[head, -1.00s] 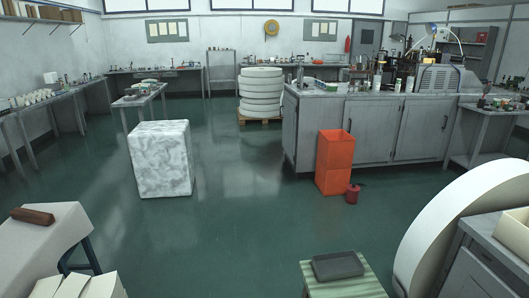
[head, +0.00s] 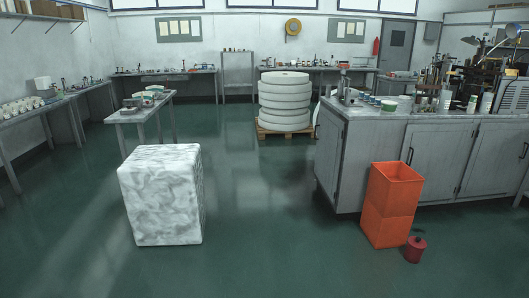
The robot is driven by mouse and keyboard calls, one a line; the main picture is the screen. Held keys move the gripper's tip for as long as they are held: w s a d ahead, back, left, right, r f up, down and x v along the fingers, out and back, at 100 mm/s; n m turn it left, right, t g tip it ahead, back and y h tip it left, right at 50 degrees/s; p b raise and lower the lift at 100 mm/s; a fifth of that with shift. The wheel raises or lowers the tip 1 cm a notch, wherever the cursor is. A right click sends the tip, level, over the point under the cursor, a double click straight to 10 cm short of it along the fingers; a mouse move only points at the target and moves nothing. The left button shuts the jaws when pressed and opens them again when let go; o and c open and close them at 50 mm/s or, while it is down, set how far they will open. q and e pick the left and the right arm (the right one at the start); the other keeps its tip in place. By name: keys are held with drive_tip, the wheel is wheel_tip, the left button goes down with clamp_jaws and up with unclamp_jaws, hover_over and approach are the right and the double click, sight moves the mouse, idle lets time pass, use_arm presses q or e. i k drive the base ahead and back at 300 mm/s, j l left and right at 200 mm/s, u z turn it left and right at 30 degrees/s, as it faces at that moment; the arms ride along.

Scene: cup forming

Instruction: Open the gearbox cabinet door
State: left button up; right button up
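A long grey cabinet (head: 345,150) stands at the right with machinery on its top. Its front has a left door (head: 440,165) and a right door (head: 490,165), both shut, each with a dark upright handle. The left door's handle (head: 410,156) is near its left edge, and the right door's handle (head: 523,150) is near the picture's right edge. I cannot tell whether this is the gearbox cabinet. The cabinet's right end is cut off by the frame. Neither of my grippers is in view.
An orange bin (head: 390,205) and a small red can (head: 415,249) stand on the floor before the cabinet. A white marbled block (head: 160,195) stands at left. Stacked white discs (head: 285,100) rest on a pallet (head: 284,131). The green floor between block and bin is clear.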

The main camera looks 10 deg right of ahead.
sight(438, 152)
drive_tip(key=i+l+z, duration=0.2)
drive_tip(key=i+z, duration=0.15)
drive_tip(key=i, duration=0.2)
drive_tip(key=i+z, duration=0.35)
drive_tip(key=i, duration=0.2)
drive_tip(key=i+z, duration=0.35)
drive_tip(key=i, duration=0.2)
drive_tip(key=i+j+z, duration=0.35)
drive_tip(key=i, duration=0.2)
drive_tip(key=i+l+z, duration=0.1)
drive_tip(key=i, duration=0.6)
drive_tip(key=i+l+z, duration=0.1)
drive_tip(key=i, duration=0.55)
